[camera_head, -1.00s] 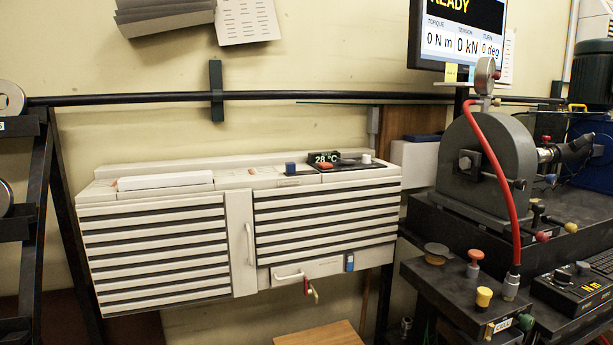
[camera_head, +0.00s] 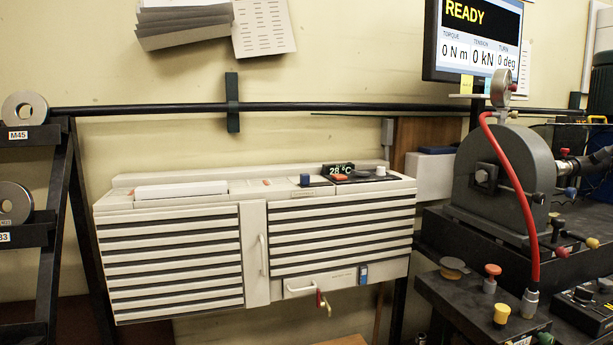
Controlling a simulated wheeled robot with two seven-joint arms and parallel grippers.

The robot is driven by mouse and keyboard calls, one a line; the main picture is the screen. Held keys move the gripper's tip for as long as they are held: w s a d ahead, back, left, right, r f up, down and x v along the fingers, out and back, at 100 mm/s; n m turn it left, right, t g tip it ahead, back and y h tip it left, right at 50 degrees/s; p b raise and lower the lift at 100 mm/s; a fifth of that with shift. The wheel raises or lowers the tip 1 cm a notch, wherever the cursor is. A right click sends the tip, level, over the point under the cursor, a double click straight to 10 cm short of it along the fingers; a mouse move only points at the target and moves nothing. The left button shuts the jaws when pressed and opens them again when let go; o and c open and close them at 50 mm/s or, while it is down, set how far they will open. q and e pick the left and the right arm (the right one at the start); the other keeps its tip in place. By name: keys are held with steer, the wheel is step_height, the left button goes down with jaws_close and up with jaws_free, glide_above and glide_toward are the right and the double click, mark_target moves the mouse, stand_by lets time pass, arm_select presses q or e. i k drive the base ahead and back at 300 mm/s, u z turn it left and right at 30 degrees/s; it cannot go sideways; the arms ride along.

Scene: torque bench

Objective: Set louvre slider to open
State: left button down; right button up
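A cream wall-mounted heater-like unit (camera_head: 254,210) has two banks of dark horizontal louvre slots on its front. On its top ledge are a small blue knob (camera_head: 305,180), an orange-red button (camera_head: 338,177) and a pale round knob (camera_head: 381,171). A small green display reading 28 °C (camera_head: 338,169) stands behind them. A blue tab (camera_head: 363,274) sits low on the front right. I cannot tell which part is the louvre slider or what its setting is. Neither of my grippers is in view.
A black rail (camera_head: 300,107) runs along the wall above the unit. A ring rack (camera_head: 28,137) stands at the left. A grey machine with a red hose (camera_head: 528,215) and a black bench (camera_head: 470,300) with coloured knobs occupy the right. The space before the unit looks clear.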

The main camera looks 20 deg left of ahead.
mark_target(305, 178)
steer(key=k, duration=0.2)
steer(key=u, duration=2.45)
steer(key=i, duration=0.1)
steer(key=z, duration=1.65)
steer(key=i, duration=0.9)
steer(key=z, duration=0.45)
